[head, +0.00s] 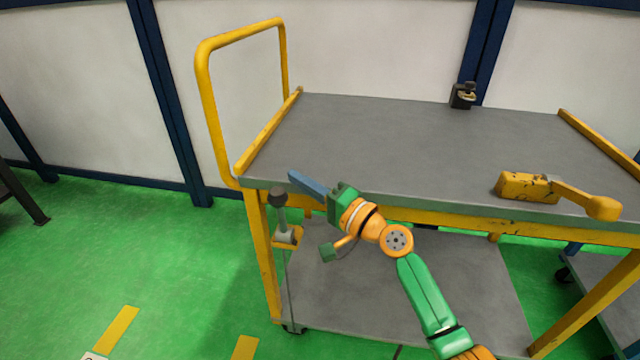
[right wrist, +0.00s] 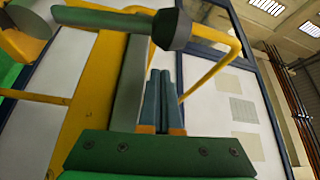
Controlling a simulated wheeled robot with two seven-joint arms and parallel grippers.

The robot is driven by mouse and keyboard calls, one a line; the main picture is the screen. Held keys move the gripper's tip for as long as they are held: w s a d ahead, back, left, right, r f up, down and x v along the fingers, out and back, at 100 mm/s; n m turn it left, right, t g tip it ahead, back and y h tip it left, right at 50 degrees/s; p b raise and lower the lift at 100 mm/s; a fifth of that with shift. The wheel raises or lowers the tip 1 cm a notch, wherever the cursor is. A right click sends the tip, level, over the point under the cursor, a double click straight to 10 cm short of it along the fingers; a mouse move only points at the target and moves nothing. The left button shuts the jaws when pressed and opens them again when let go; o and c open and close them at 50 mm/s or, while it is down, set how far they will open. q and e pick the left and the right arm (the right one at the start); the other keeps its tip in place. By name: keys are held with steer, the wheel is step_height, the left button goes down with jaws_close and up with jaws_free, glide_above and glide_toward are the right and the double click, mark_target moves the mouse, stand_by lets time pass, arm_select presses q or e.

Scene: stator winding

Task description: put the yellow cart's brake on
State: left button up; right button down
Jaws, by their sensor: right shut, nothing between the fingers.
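The yellow cart (head: 262,262) has a grey top and a yellow push handle at its left end. My left gripper is out of view.
A yellow piece with a rounded handle (head: 530,187) sits at the top's front right edge. A small black device (head: 463,95) stands at the back edge. The rest of the top is bare. Green floor (head: 150,260) is open to the left.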

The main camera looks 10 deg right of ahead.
steer(key=s, duration=0.1)
steer(key=s+a, duration=0.1)
steer(key=shift+s+p, duration=0.3)
steer(key=shift+p, duration=0.1)
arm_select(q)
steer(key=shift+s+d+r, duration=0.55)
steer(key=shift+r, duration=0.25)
arm_select(e)
steer(key=shift+f, duration=0.1)
